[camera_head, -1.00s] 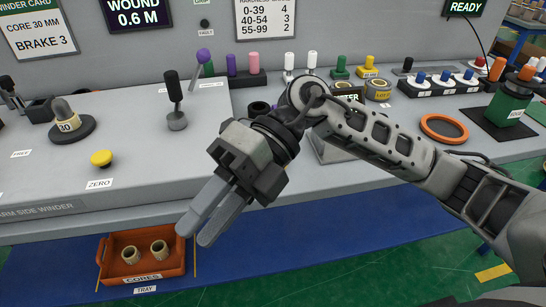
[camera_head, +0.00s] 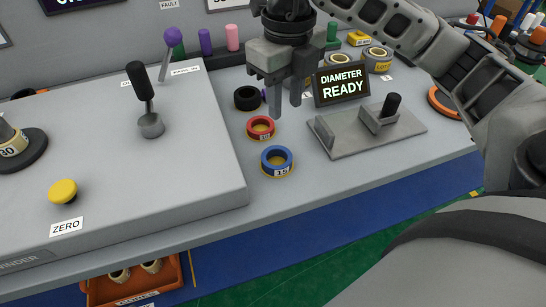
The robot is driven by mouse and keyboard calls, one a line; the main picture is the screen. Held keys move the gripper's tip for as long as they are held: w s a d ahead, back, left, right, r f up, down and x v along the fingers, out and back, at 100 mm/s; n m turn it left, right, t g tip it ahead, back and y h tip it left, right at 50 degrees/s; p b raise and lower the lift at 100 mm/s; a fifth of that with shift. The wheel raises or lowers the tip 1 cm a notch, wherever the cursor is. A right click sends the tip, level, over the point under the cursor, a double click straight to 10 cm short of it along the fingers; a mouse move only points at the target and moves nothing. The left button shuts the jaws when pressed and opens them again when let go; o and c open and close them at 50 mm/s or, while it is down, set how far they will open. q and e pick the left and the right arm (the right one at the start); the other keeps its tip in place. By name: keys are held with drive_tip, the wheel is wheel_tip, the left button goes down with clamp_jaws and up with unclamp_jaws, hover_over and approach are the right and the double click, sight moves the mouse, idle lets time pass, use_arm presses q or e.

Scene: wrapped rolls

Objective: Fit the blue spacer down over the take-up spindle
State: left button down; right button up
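The blue spacer (camera_head: 276,160) is a short ring with a tan lower part and a number label. It lies flat on the bench near its front edge, right of the winder housing. A rounded grey spindle (camera_head: 5,129), apparently the take-up spindle, stands at the far left, cut by the picture edge. It carries a tan core marked 30 (camera_head: 13,146) above a black disc. My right gripper (camera_head: 286,108) points down, its two fingers apart and empty. It appears above and behind the blue spacer, not touching it. My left gripper is out of view.
A red ring (camera_head: 260,128) and a black ring (camera_head: 247,98) lie behind the blue spacer. A diameter gauge (camera_head: 368,130) with a lit READY display stands to the right. The winder housing (camera_head: 180,185) with levers and a yellow button (camera_head: 62,191) fills the left.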

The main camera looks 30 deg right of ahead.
hover_over(286, 150)
drive_tip(key=f, duration=0.6)
drive_tip(key=shift+a, duration=0.3)
drive_tip(key=f, duration=0.5)
drive_tip(key=shift+d+f, duration=0.15)
drive_tip(key=shift+d, duration=0.1)
clamp_jaws()
